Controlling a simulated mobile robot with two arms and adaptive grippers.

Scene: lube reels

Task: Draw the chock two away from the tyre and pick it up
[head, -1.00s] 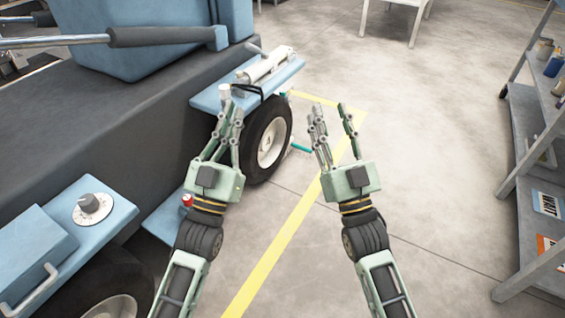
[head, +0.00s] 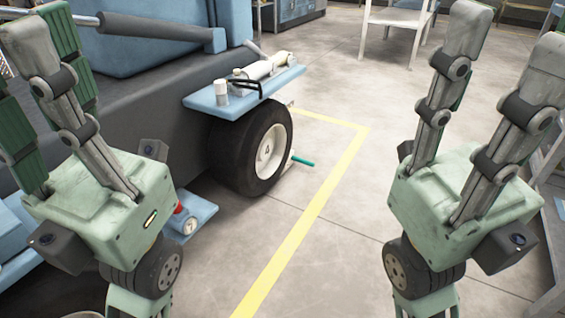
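The black tyre (head: 230,152) with a cream hub stands on the floor under the blue shelf of the dark machine. A teal handle (head: 302,161) on a thin rod sticks out low at the tyre's right side. It may belong to a chock, but the body behind the tyre is hidden and no chock number is readable. My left gripper (head: 45,32) is raised at the left, in front of the machine, with spread fingers and nothing in them. My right gripper (head: 508,45) is raised at the right, open and empty. Both are well apart from the handle.
The blue shelf (head: 205,103) above the tyre carries a white cylinder, a dark pair of glasses and a metal tool. A lower blue step (head: 200,214) juts out nearer me. A yellow line (head: 318,205) crosses the open floor. Shelving (head: 555,205) stands at the right.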

